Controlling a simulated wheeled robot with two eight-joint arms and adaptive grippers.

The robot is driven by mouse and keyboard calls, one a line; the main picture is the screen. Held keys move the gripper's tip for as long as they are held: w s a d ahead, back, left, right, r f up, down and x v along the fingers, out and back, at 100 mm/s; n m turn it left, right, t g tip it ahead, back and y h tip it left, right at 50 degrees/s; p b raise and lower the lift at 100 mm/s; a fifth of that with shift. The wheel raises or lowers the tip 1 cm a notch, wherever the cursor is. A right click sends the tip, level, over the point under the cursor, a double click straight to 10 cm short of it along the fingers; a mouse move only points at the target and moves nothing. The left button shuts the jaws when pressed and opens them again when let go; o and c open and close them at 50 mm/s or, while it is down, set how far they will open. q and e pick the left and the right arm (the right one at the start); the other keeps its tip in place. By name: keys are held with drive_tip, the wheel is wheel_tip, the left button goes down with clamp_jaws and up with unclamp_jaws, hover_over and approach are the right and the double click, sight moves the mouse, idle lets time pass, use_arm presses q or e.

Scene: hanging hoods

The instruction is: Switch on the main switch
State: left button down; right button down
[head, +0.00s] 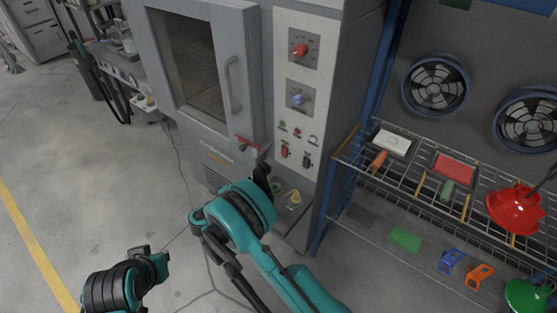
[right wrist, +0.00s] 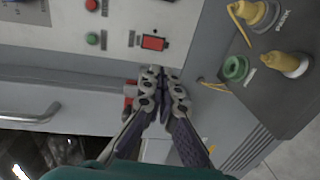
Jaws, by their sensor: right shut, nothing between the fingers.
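The tall grey oven-like cabinet has a light control panel (head: 305,75) on its front. One red rocker switch (right wrist: 153,43) shows large in the right wrist view; I cannot read which switch is the main one. My right gripper (head: 262,160) is shut and empty in front of the cabinet's lower panel. In the right wrist view its closed fingertips (right wrist: 160,72) are just below the rocker; contact cannot be told. My left gripper (head: 155,260) is low at left, its fingers unclear.
A red handle (head: 246,143) lies close left of my right gripper. Yellow and green fittings (right wrist: 235,69) stick out beside the panel. A red knob (head: 300,50) and blue knob (head: 298,98) sit higher. A wire rack (head: 400,178) stands at right. Floor at left is clear.

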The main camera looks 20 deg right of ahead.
sight(283, 156)
drive_tip(key=shift+d, duration=0.1)
idle(0.3)
drive_tip(key=b+x, duration=0.3)
drive_tip(key=x, duration=0.9)
drive_tip(key=shift+w+d+f, duration=0.2)
drive_tip(key=shift+w+d, duration=0.4)
drive_tip(key=shift+d, duration=0.05)
drive_tip(key=shift+w+d+f+b, duration=0.25)
drive_tip(key=shift+d+b, duration=0.1)
drive_tip(key=shift+b, duration=0.45)
drive_tip(key=shift+r, duration=0.15)
drive_tip(key=shift+s+a, duration=0.1)
